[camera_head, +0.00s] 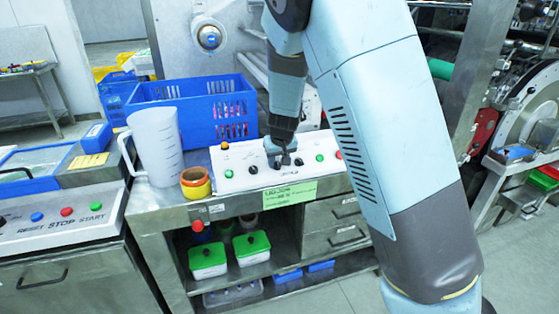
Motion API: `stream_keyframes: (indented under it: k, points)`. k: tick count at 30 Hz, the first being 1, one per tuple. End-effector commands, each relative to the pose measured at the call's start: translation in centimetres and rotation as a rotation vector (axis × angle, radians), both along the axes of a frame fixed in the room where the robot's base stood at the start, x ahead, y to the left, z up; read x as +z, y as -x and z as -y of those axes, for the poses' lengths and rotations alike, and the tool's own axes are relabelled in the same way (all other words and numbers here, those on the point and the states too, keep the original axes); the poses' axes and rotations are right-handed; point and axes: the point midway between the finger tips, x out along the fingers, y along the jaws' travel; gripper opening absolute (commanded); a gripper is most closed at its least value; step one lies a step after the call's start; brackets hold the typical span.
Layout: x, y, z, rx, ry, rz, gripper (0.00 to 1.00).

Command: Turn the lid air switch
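A white sloped control panel (240,183) sits on the steel cabinet top in the middle of the head view. It carries black rotary switches, such as one at the left (253,169) and one at the right (299,161). It also has green buttons (229,174), an orange button (224,146) and a red one (338,154). My gripper (284,160) points down at the middle of the panel, at or just above its black switches. The fingers are small and dark there, and I cannot tell whether they touch a switch. The switch labels are too small to read.
Another panel (60,228) is at the far left. Machinery stands at the right.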

Motion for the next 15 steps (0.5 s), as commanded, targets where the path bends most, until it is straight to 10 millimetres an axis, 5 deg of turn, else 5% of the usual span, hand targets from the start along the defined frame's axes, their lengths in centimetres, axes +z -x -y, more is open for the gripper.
stream_keyframes:
  k: [3, 15]
  points:
    - [0.01, 0.00, 0.00, 0.000, 0.000, 0.000, 0.36]
    - [0.01, 0.02, 0.04, -0.001, 0.000, -0.001, 0.00]
